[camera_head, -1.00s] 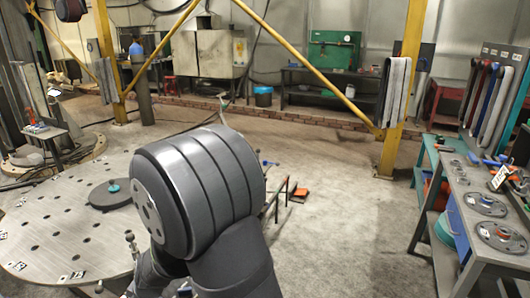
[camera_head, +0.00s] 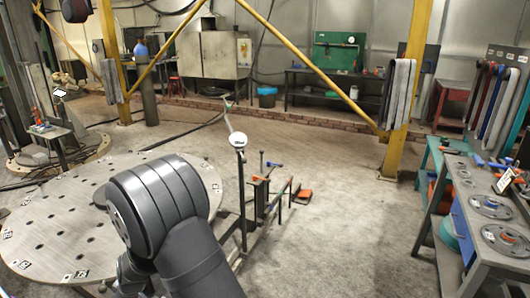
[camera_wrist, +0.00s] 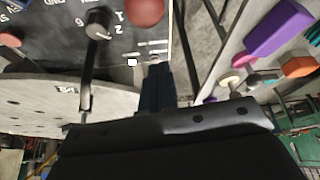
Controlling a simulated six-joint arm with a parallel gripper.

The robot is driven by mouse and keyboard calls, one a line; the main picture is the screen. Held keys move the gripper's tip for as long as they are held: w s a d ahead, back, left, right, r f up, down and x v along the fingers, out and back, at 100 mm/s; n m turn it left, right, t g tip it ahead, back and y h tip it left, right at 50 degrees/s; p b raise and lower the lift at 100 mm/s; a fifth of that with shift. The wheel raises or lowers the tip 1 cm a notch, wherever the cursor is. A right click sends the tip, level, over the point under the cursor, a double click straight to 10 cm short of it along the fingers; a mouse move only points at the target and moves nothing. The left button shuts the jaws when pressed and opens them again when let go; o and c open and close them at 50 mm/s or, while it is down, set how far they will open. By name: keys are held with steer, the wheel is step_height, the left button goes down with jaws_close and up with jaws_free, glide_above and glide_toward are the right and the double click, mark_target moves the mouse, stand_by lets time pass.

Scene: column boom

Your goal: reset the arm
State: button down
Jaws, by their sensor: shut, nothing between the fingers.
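My arm shows in the head view as a thick dark grey link over the right part of the round table; the gripper itself is not in that view. In the wrist view my gripper (camera_wrist: 157,88) appears as dark narrow fingers, together and empty, above the black wrist body. Beyond them is a black panel (camera_wrist: 60,45) with white numbers, a lever with a dark knob (camera_wrist: 97,22) and a red ball (camera_wrist: 145,10). I cannot tell how far the fingers are from these.
A perforated round table (camera_head: 60,215) lies at the left. A stand with a white disc (camera_head: 238,140) and metal rails are right of my arm. A workbench (camera_head: 485,225) with round plates borders the right. A yellow post (camera_head: 410,90) stands behind.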

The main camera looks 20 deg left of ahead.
steer(key=a+f+h, duration=0.2)
steer(key=a+h, duration=0.1)
steer(key=a, duration=0.9)
steer(key=shift+s+a, duration=0.3)
steer(key=shift+s, duration=0.1)
steer(key=shift+f, duration=0.1)
